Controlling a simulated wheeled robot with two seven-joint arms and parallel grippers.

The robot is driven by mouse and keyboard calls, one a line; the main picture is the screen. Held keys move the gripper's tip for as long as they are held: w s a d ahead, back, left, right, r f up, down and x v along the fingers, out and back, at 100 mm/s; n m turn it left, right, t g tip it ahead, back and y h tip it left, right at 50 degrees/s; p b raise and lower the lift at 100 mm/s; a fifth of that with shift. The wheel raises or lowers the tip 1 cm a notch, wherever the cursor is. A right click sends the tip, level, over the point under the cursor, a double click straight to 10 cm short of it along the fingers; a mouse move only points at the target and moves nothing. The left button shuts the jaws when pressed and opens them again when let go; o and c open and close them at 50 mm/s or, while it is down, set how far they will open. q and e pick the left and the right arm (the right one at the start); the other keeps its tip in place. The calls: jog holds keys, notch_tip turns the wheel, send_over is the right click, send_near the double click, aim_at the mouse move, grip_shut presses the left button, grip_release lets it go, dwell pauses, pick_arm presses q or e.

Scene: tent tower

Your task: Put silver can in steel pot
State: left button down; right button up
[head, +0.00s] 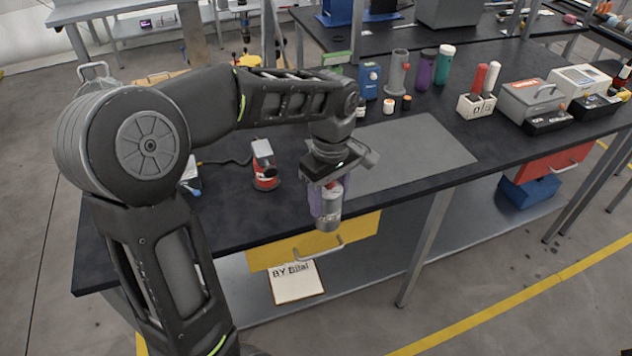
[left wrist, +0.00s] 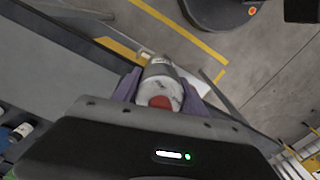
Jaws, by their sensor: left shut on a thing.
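My left gripper (head: 329,192) is shut on the silver can (head: 328,218), holding it in the air in front of the dark table's front edge, above the open yellow drawer. The can hangs below the gripper, roughly upright. In the left wrist view the can (left wrist: 162,84) sits between the purple finger pads of the left gripper (left wrist: 160,95), with a red patch on its near end. I cannot make out a steel pot in either view; my left arm hides part of the table's left side. My right gripper is not in view.
The dark table (head: 225,218) holds a red and grey device (head: 264,165) left of the gripper. A flat grey mat (head: 420,150) lies bare on the right. Bottles, a white holder (head: 477,105) and boxed instruments (head: 533,99) stand behind. The yellow drawer (head: 360,229) juts out below.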

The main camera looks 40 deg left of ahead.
pick_arm(q)
jog(key=w+d+f+m, duration=0.2)
jog(key=d+f+m, duration=0.3)
jog(key=f, duration=0.5)
jog(key=w+d+f+m, duration=0.2)
jog(key=d+f+m, duration=0.2)
jog(key=f+m, duration=0.5)
jog(key=shift+w+d+f+m, duration=0.3)
jog(key=shift+d+f, duration=0.05)
jog(key=shift+f, duration=0.25)
jog(key=shift+d, duration=0.1)
